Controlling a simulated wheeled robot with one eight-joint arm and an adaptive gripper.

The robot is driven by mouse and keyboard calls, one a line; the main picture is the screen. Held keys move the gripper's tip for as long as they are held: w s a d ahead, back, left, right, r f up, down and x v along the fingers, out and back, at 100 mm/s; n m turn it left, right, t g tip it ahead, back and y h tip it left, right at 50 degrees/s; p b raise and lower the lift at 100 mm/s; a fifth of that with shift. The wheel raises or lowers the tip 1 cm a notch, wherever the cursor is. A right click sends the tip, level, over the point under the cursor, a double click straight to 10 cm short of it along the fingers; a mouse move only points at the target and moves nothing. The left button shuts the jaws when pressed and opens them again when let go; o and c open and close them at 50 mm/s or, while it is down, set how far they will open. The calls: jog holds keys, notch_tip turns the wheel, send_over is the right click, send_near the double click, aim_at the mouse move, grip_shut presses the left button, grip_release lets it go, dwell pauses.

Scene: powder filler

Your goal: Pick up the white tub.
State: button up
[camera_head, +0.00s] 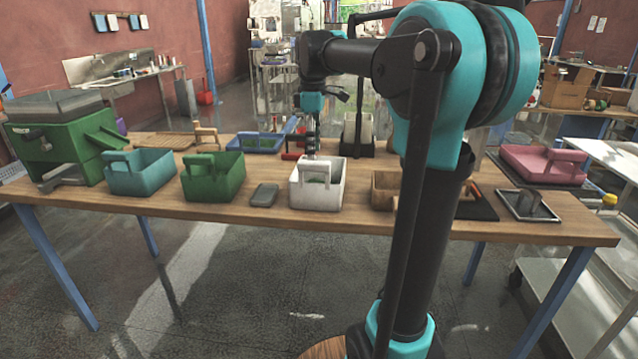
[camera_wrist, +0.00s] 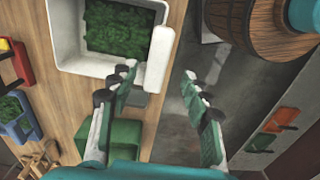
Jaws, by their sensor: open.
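The white tub (camera_head: 317,192) stands upright near the front edge of the wooden table, with green leafy-looking contents inside. In the wrist view the white tub (camera_wrist: 75,62) fills the upper left, and its pale handle lies just ahead of the fingertips, roughly between them. My gripper (camera_wrist: 160,72) is open, its two fingers spread with nothing held. In the head view my gripper (camera_head: 312,150) points down just above the tub; its exact contact with the handle cannot be told.
A green tub (camera_head: 212,180), a teal tub (camera_head: 140,175) and a small grey object (camera_head: 264,195) stand to the left. A wooden box (camera_head: 384,190) stands close on the right. A blue tub (camera_head: 262,143) and a black stand (camera_head: 357,145) are behind.

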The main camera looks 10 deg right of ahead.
aim_at(314, 162)
jog(key=shift+w+d+f, duration=0.1)
jog(key=shift+w+f, duration=0.05)
jog(key=shift+f, duration=2.65)
grip_shut()
